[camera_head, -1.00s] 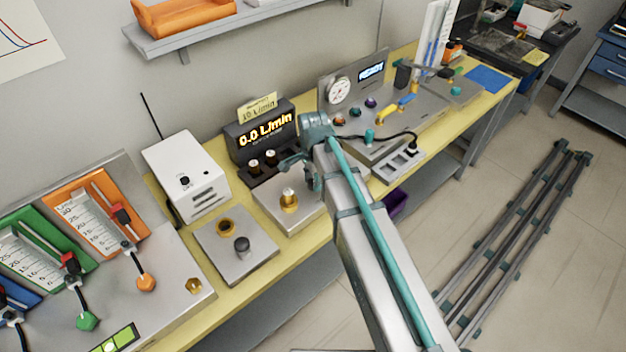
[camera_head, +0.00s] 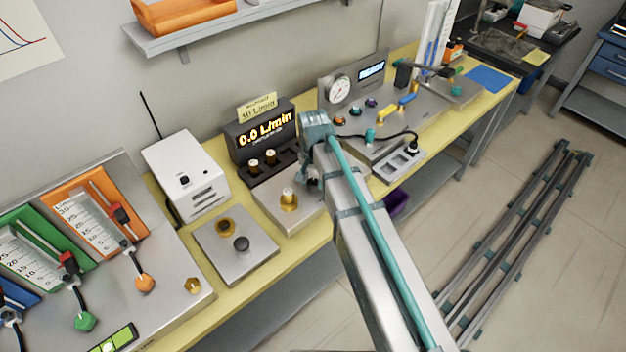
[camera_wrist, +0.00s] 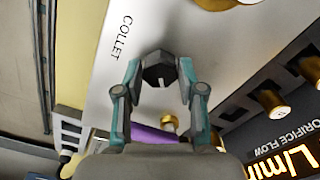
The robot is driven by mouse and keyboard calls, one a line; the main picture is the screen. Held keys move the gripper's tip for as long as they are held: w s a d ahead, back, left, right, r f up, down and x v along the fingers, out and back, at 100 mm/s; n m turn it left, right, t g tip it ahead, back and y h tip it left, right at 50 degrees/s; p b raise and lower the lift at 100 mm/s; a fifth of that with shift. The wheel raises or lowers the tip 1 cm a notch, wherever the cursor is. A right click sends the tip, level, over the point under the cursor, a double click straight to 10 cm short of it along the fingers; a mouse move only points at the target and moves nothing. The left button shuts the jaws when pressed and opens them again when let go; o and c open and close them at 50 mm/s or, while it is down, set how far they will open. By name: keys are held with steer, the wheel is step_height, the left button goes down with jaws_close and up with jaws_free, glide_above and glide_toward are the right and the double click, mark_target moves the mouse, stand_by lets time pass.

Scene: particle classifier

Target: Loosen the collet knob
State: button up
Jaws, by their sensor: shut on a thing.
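The collet knob (camera_wrist: 159,69) is a dark, faceted knob on a pale metal plate (camera_wrist: 205,45), beside the printed word COLLET, in the wrist view. My gripper (camera_wrist: 160,82) is shut on it, with one teal-and-grey finger on each side. In the head view my gripper (camera_head: 313,180) is small and mostly hidden by my arm, and the knob is hidden there. The metal block (camera_head: 268,203) by my gripper bears a brass fitting (camera_head: 289,199); part of a brass fitting also shows at the top of the wrist view (camera_wrist: 226,3).
A black flow display (camera_head: 263,140) reading 0.0 L/min stands behind the block. A gauge panel (camera_head: 340,90) is to the right. A purple bin (camera_head: 397,203) sits below the bench.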

steer(key=n, duration=1.3)
steer(key=shift+a+n+b, duration=0.1)
steer(key=shift+n+b, duration=0.2)
steer(key=n, duration=1.3)
steer(key=shift+n, duration=0.4)
steer(key=o, duration=1.1)
steer(key=shift+o, duration=0.2)
steer(key=shift+r, duration=0.15)
